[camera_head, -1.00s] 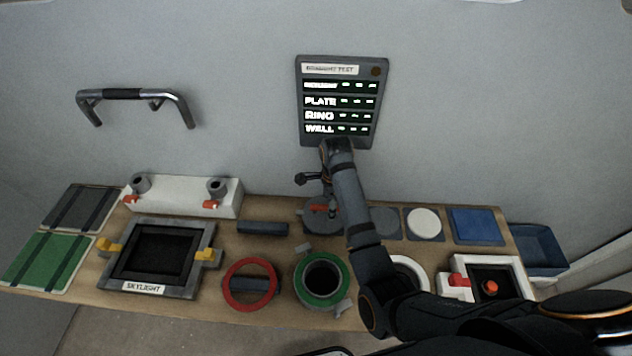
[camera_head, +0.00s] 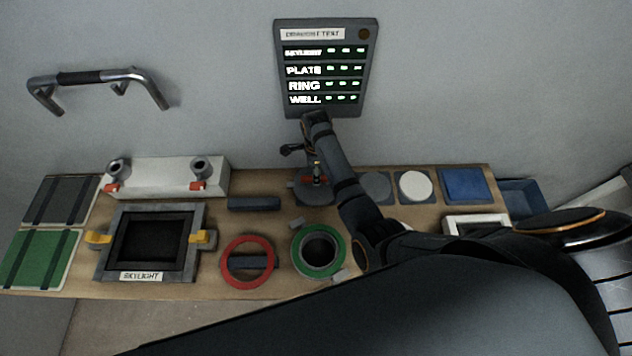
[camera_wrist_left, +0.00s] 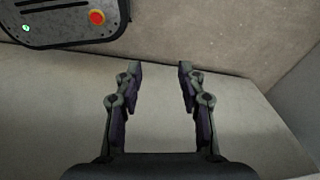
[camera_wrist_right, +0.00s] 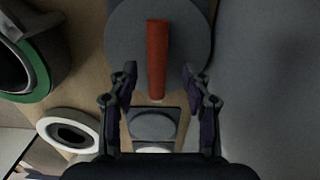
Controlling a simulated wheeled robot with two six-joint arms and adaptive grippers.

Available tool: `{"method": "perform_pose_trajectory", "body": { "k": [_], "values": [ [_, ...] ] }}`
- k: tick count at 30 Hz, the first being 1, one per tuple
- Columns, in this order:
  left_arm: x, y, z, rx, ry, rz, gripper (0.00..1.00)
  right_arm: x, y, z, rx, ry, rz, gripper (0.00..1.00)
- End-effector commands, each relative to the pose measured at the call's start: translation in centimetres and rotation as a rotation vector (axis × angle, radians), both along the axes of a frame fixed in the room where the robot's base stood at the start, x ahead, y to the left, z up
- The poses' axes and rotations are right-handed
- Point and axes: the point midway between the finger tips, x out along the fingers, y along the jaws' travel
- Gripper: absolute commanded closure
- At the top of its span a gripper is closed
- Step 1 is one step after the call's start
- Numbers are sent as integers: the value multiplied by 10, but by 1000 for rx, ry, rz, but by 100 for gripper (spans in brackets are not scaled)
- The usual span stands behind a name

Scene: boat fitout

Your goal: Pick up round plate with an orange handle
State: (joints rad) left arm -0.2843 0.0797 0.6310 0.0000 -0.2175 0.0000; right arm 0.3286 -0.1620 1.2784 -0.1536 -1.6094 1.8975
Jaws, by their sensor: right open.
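The round grey plate (camera_wrist_right: 185,55) with its upright-running orange handle (camera_wrist_right: 157,50) fills the top of the right wrist view. In the head view the plate (camera_head: 316,197) lies at the back of the bench, partly hidden by my right gripper (camera_head: 317,174). In the right wrist view my right gripper (camera_wrist_right: 159,70) is open, with one fingertip on each side of the handle's lower part; I cannot tell whether they touch it. My left gripper (camera_wrist_left: 160,68) is open and empty, away from the bench; it does not show clearly in the head view.
A green ring (camera_head: 338,253) and red ring (camera_head: 231,280) lie in front of the plate. A grey disc (camera_head: 376,186) and white disc (camera_head: 416,187) lie to its right. The skylight frame (camera_head: 107,250) is left. A wall panel (camera_head: 328,45) stands behind.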

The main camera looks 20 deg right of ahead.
Motion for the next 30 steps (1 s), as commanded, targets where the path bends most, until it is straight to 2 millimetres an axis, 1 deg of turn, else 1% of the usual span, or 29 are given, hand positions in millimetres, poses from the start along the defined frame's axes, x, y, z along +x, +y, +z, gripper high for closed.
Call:
{"method": "perform_pose_trajectory", "body": {
  "k": [1,2,3,6,9,14,17,25,30],
  "values": [
    [-4,0,9,0,6,0,60,-3,0,-5,0,6,1,51],
    [-6,0,11,0,10,1,60,-4,1,-11,0,6,1,51],
    [-10,0,10,-1,15,1,60,-4,1,-19,-1,5,1,51],
    [-20,0,8,0,30,1,60,-4,1,-33,0,4,0,51],
    [-27,0,8,0,40,2,60,-3,1,-37,1,1,-1,51],
    [-26,0,7,0,40,2,60,-3,1,-37,1,1,-1,51],
    [-24,0,7,0,36,2,60,-3,1,-37,0,1,0,63],
    [-18,0,8,0,26,1,60,-3,1,-37,0,1,0,100],
    [-17,0,8,0,26,1,60,-3,1,-37,0,1,0,100]
  ]
}}
